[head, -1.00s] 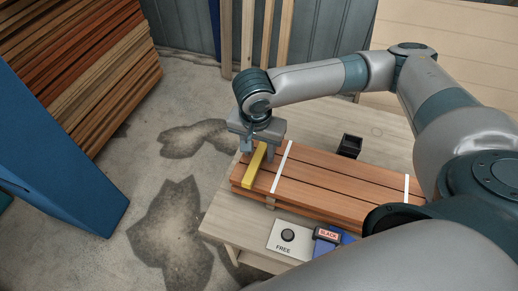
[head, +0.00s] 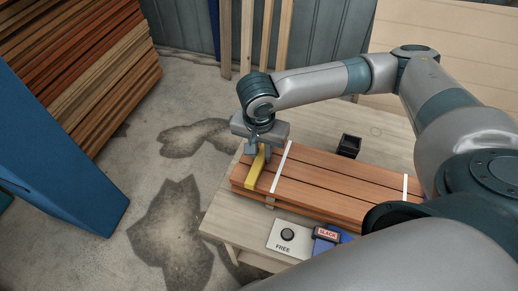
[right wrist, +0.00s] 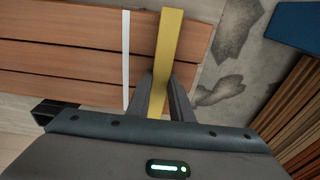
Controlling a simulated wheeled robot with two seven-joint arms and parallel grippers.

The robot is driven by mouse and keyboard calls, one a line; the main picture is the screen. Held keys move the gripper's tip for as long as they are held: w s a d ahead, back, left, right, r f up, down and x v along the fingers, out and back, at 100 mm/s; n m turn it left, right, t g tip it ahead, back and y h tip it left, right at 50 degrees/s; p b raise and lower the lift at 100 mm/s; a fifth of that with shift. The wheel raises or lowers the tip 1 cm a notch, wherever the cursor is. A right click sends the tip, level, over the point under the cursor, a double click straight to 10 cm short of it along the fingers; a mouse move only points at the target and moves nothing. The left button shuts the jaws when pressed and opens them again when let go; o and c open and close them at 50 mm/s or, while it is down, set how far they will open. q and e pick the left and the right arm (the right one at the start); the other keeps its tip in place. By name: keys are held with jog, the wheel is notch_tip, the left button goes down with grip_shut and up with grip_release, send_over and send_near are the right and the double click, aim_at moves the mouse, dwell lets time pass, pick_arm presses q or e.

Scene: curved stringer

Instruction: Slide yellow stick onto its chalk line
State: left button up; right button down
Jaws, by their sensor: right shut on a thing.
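The yellow stick (head: 255,171) lies across the reddish-brown boards, near their left end. A white chalk line (head: 281,167) runs across the boards just right of the stick, with a strip of bare board between them. My right gripper (head: 257,152) is shut on the far end of the yellow stick. In the right wrist view the stick (right wrist: 169,45) runs up from between the two fingers (right wrist: 160,100), and the near chalk line (right wrist: 126,60) is to its left, apart from it. My left gripper is not in view.
The boards (head: 335,178) lie on a pale wooden table (head: 218,215). A second white line (head: 406,187) crosses them at the right. A small black box (head: 349,146) stands behind them. A FREE button panel (head: 288,238) and SLACK block (head: 327,234) are in front.

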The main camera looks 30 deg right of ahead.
aim_at(282, 165)
jog(key=shift+s+d+p, duration=1.75)
jog(key=shift+s+d, duration=0.2)
jog(key=shift+s, duration=0.25)
jog(key=c, duration=1.5)
grip_release()
jog(key=shift+r, duration=0.1)
jog(key=shift+a+r, duration=0.1)
jog(key=shift+r, duration=0.3)
jog(key=r, duration=0.7)
jog(key=s+a+r, duration=0.1)
jog(key=r, duration=0.3)
